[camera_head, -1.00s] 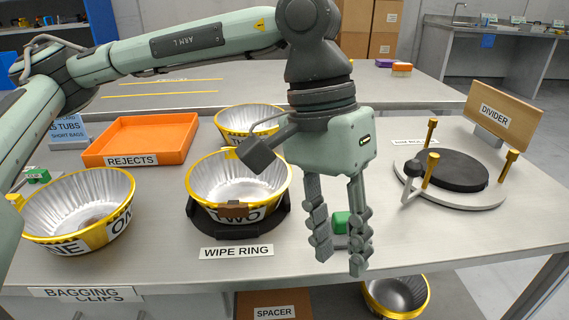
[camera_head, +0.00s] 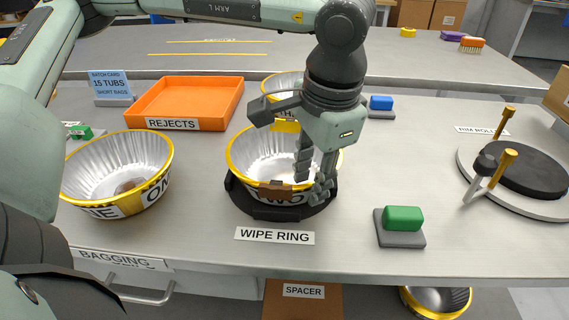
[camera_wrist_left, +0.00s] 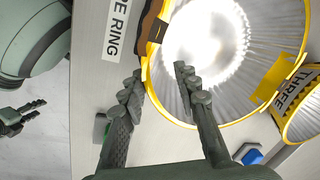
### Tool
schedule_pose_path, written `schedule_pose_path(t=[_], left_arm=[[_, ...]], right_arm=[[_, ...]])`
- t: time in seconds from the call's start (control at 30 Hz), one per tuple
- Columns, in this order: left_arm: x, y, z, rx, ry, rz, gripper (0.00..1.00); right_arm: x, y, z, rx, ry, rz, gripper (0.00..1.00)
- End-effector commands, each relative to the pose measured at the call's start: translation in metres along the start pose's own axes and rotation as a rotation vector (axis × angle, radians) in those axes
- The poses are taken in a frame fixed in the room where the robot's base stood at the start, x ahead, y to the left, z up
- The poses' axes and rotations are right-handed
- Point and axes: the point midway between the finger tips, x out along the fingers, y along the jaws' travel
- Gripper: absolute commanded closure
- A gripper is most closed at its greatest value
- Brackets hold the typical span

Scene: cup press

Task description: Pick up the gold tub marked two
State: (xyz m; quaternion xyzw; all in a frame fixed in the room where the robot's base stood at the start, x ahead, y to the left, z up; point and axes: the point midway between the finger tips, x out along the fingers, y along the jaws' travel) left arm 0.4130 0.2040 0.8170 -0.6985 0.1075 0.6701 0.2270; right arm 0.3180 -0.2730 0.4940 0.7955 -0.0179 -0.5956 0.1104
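The gold tub marked TWO (camera_head: 250,180), silver inside with a yellow rim, sits upright in a dark ring holder (camera_head: 238,203). A brown clip-like piece is on its front rim. In the left wrist view the tub (camera_wrist_left: 225,50) fills the upper middle. My left gripper (camera_head: 312,185) is open at the tub's right front rim. In the left wrist view its fingers (camera_wrist_left: 158,85) straddle the rim, one outside and one over the inside, with gaps visible. I cannot tell whether either touches. My right gripper (camera_wrist_left: 30,115) appears small at that view's left edge, fingers apart and empty.
Tub ONE (camera_head: 118,205) stands left and tub THREE (camera_wrist_left: 297,108) close behind tub TWO. An orange rejects tray (camera_head: 185,103) is at the back left. A green block on a grey base (camera_head: 403,218) and a round roller stand (camera_head: 480,192) are to the right.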

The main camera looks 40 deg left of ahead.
Motion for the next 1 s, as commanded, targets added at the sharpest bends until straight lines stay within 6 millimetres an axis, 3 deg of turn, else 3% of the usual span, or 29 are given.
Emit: schedule_pose_path(t=[0.23,0.5,1.0], left_arm=[[0.0028,0.0003,-0.0001,0.000,0.001,0.001,0.69],[0.0026,0.0003,-0.0001,-0.001,0.001,0.001,1.00],[-0.0034,-0.0009,-0.0005,-0.001,0.002,0.000,1.00]], right_arm=[[-0.0005,-0.0007,-0.0011,0.001,0.002,-0.001,0.60],[-0.0018,-0.0013,-0.0026,0.001,0.006,-0.003,0.60],[-0.0024,-0.0014,-0.0033,0.001,0.008,-0.003,0.60]])
